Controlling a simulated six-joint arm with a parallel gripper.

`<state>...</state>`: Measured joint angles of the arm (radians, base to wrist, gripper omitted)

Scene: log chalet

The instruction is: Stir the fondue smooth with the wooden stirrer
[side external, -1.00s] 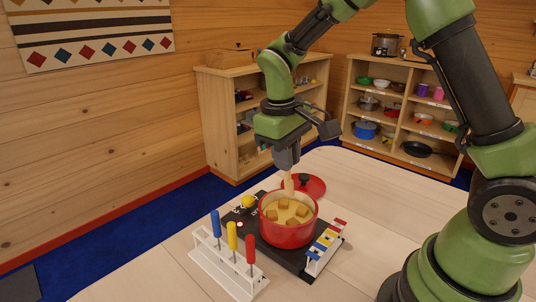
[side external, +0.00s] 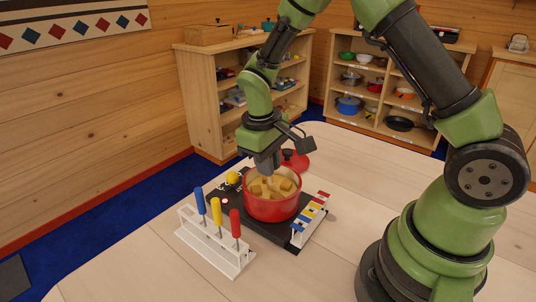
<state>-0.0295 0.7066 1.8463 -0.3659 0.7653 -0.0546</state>
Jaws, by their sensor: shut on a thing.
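The red pot (side external: 272,208) stands on a black hot plate (side external: 224,214) in the middle of the table. It holds pale yellow fondue (side external: 284,195) with several brownish cubes in it. My gripper (side external: 267,168) is above the back left part of the pot, pointing down. It is shut on the pale wooden stirrer (side external: 265,187), whose lower part reaches down into the pot among the cubes. The stirrer's upper end is hidden by the jaws, and I cannot see how deep its tip goes.
A white rack (side external: 212,252) with blue, yellow and red-handled forks stands front left. A rack of coloured pieces (side external: 311,220) stands right of the pot. A red lid (side external: 301,161) lies behind it, and a yellow ball (side external: 233,178) is at left.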

